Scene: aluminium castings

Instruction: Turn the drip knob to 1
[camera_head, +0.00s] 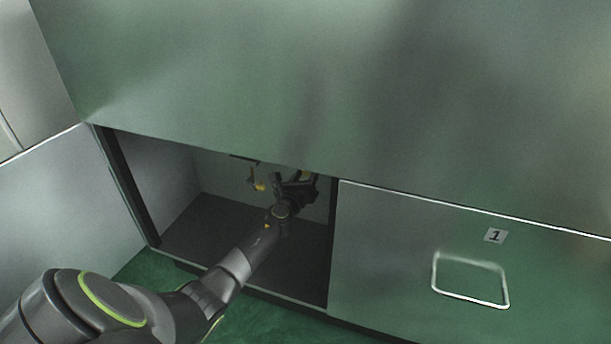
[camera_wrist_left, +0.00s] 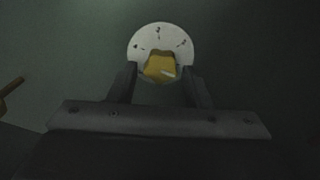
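The drip knob (camera_wrist_left: 159,66) is yellow and sits in front of a white round dial (camera_wrist_left: 159,35) with small dark marks, too blurred to read surely. A pale line on the knob points to the right and slightly down in the left wrist view. My left gripper (camera_wrist_left: 160,70) has one finger on each side of the knob, with what look like narrow gaps. In the head view my left gripper (camera_head: 298,186) is inside the dark open cabinet, near its back wall. The knob is mostly hidden there. My right gripper is out of view.
A yellow lever or tap (camera_head: 256,181) hangs left of my gripper; a yellow-brown piece (camera_wrist_left: 11,88) shows at the left in the wrist view. The cabinet opening's edges (camera_head: 331,245) surround my arm.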

